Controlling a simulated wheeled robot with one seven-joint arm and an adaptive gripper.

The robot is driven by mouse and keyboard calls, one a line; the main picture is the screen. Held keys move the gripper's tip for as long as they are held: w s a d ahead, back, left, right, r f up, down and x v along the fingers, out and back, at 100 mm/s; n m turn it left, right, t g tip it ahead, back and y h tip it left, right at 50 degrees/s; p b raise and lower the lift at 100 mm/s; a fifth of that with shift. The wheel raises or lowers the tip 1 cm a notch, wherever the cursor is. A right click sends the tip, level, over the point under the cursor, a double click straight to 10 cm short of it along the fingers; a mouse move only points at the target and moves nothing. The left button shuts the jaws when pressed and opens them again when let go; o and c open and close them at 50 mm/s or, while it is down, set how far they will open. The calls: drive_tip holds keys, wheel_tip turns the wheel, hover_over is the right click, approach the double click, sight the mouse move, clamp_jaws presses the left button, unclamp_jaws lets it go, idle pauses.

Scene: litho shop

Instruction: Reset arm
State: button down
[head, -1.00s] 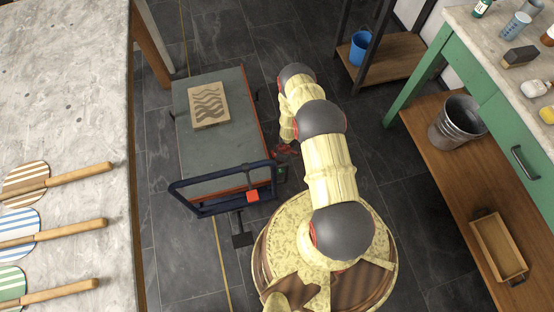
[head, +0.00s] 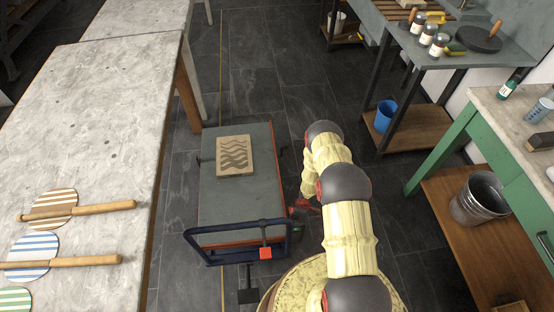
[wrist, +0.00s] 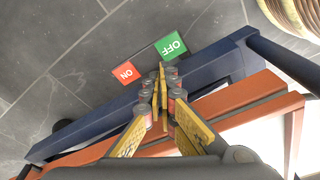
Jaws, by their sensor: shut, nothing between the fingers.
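My arm reaches forward on the right side of a lift cart (head: 221,203) in the head view. The cart's dark blue handle (wrist: 97,118) and orange edge (wrist: 240,92) pass beneath the fingers. In the head view the gripper is mostly hidden behind my arm. A patterned block (head: 235,156) lies flat on the cart's grey top.
A stone-topped table (head: 105,100) with striped paddles (head: 82,210) stands at the left. A green bench (head: 462,142) with a metal bucket (head: 478,198) on its lower shelf is at the right. A blue cup (head: 385,115) sits on a low shelf. Dark floor (head: 262,75) beyond the cart is clear.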

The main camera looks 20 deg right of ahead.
drive_tip(key=shift+s+d, duration=0.2)
drive_tip(key=shift+s, duration=0.05)
drive_tip(key=s+d+r+m+g+h, duration=0.2)
drive_tip(key=s+d+r+m+g, duration=0.15)
drive_tip(key=s, duration=0.65)
wheel_tip(320, 180, up, 40)
drive_tip(key=w+a+m+g+p, duration=0.1)
drive_tip(key=w+a+m, duration=0.1)
drive_tip(key=m, duration=0.3)
drive_tip(key=s+a+r+t, duration=0.3)
drive_tip(key=a+r, duration=0.2)
drive_tip(key=r, duration=0.8)
drive_tip(key=s+a+r+t+p, duration=0.1)
drive_tip(key=s+a+r+t, duration=0.2)
drive_tip(key=r, duration=1)
drive_tip(key=s+a+r+t+p, duration=0.1)
drive_tip(key=s+a+r+t, duration=0.2)
drive_tip(key=r, duration=1)
drive_tip(key=s+a, duration=0.2)
drive_tip(key=a, duration=0.3)
drive_tip(key=shift+s+a+r+y, duration=0.15)
drive_tip(key=shift+r+y, duration=0.1)
drive_tip(key=shift+y, duration=0.15)
